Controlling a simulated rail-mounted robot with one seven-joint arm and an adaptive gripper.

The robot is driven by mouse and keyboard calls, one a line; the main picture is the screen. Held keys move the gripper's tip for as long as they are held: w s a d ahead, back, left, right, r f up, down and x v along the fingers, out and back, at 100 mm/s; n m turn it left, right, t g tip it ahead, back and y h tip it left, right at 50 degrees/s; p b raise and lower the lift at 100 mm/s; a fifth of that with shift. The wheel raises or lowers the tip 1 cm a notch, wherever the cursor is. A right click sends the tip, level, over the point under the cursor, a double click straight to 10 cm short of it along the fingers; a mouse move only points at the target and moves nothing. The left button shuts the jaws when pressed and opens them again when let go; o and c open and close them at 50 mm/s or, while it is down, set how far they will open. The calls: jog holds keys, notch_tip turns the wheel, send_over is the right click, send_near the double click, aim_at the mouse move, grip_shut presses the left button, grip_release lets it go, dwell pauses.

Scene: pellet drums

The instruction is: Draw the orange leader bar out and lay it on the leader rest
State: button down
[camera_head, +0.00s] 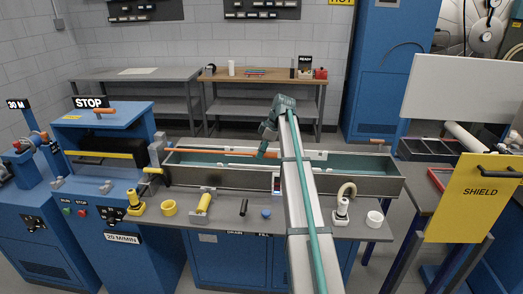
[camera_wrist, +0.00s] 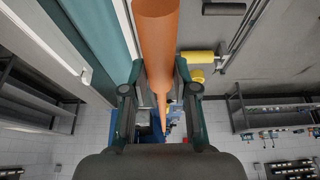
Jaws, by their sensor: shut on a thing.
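The orange leader bar (camera_head: 215,151) runs left to right along the left half of the long water trough (camera_head: 375,185). Its left end is near a grey upright block (camera_head: 157,150) at the trough's left end. My gripper (camera_head: 264,152) is at the bar's right part, reached from above. In the wrist view the bar (camera_wrist: 156,45) passes between the two fingers of my gripper (camera_wrist: 158,97), which are shut on it. My arm hides part of the trough. I cannot tell which part is the leader rest.
The blue machine with the STOP sign (camera_head: 90,102) stands at the left. A yellow SHIELD panel (camera_head: 475,197) stands at the right. Benches stand behind.

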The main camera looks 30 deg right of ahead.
jog(key=shift+s+a, duration=0.6)
jog(key=shift+s, duration=0.35)
jog(key=shift+s+a, duration=0.55)
jog(key=shift+s, duration=0.35)
jog(key=shift+f, duration=0.1)
dwell(0.6)
